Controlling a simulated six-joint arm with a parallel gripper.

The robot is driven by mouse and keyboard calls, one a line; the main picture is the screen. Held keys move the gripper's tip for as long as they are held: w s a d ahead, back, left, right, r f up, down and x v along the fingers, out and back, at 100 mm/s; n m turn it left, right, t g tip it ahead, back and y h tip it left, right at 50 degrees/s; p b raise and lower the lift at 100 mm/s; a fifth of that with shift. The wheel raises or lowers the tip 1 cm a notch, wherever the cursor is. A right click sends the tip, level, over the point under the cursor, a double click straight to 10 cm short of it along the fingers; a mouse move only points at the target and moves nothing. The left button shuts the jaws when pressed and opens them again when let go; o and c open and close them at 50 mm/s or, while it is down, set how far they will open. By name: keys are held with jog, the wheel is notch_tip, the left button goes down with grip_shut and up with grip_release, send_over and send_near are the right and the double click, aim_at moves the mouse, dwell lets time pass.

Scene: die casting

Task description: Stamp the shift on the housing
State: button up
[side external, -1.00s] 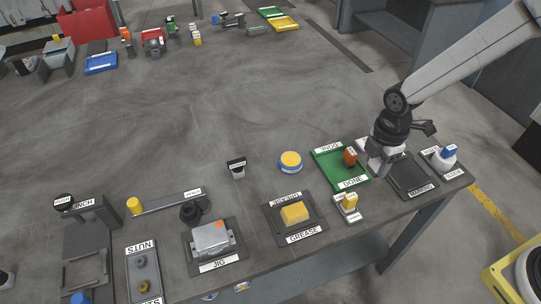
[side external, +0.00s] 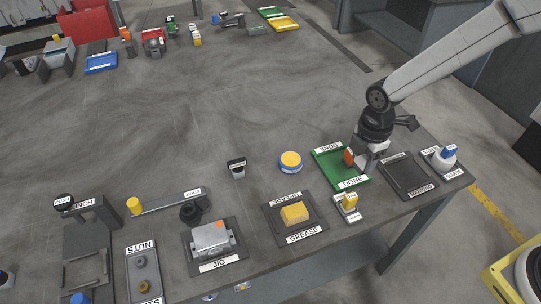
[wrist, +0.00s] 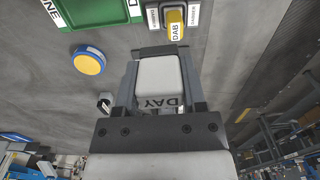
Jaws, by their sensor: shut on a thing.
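The grey metal housing (side external: 211,241) sits on the dark jig plate labelled JIG (side external: 221,265), with an orange patch on its top. My gripper (side external: 363,165) is over the right part of the green DONE tray (side external: 326,157), well to the right of the housing. In the wrist view my gripper (wrist: 158,62) is shut on a pale block marked DAY (wrist: 158,82), a stamp by its lettering. In the side view the stamp is hard to make out between the fingers. A dark tray (side external: 421,167) right of my gripper looks empty.
An orange-brown piece (side external: 348,157) stands on the green tray, close beside my gripper. The yellow DAB holder (side external: 349,203), a yellow block on the GREASE plate (side external: 294,212), a round blue-and-yellow pad (side external: 290,161) and a small black-topped item (side external: 237,167) stand towards the housing.

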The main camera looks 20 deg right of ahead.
jog(key=w+a+n, duration=0.2)
jog(key=w+a, duration=0.3)
jog(key=a, duration=0.5)
jog(key=n, duration=0.6)
send_over(210, 235)
jog(key=shift+f, duration=0.45)
jog(key=shift+f, duration=0.2)
jog(key=shift+f, duration=2.8)
jog(key=shift+f, duration=0.6)
jog(key=shift+r, duration=0.1)
notch_tip(210, 235, up, 7)
